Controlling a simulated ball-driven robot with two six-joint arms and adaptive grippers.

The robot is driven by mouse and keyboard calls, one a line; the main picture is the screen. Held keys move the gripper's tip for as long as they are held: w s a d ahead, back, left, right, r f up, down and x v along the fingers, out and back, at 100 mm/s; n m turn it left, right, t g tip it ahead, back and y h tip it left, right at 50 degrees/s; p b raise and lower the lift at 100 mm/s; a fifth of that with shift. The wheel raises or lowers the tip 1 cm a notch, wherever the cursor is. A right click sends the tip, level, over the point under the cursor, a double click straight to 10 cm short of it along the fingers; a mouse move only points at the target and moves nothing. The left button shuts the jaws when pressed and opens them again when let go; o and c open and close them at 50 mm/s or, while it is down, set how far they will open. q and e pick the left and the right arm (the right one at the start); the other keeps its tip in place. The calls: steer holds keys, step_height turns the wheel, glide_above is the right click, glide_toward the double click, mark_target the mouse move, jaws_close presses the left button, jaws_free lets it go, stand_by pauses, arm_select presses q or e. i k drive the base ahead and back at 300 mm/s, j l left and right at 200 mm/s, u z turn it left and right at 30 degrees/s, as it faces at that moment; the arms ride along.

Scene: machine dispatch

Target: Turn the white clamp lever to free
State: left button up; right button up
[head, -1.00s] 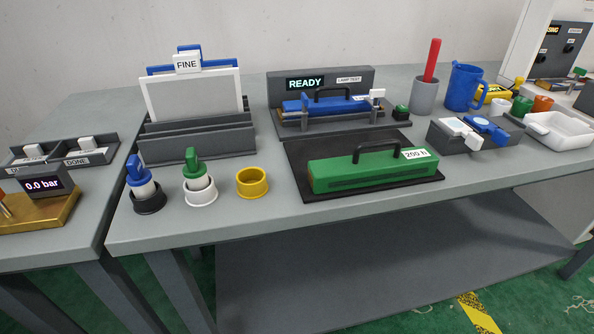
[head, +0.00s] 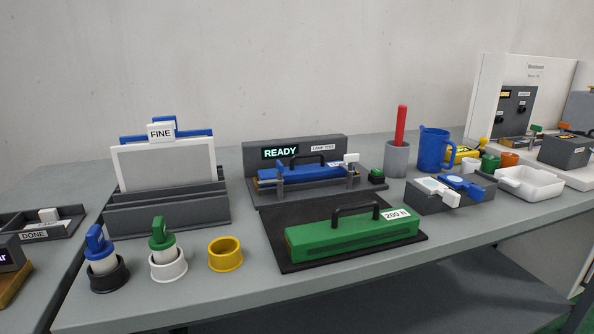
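The dark grey machine (head: 318,143) with the lit READY display stands at the back middle of the bench. A blue bar with a black handle (head: 306,172) lies in it between grey posts. A small white block (head: 351,157) sits at the top of its right post and may be the white clamp lever; I cannot tell its turn position. A grey box (head: 426,204) to the right also carries a flat white piece (head: 438,190) and a blue one (head: 465,186) with a round end. Neither of my grippers is in view.
A green bar with a handle (head: 352,236) lies on a black mat (head: 283,256) in front. Blue-topped and green-topped plugs (head: 160,236) stand in rings at left, beside an empty yellow ring (head: 225,254). A cup (head: 397,160), blue mug (head: 434,149) and white tray (head: 530,184) stand right.

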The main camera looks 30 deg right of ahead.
mark_target(350, 158)
steer(key=z, duration=1.25)
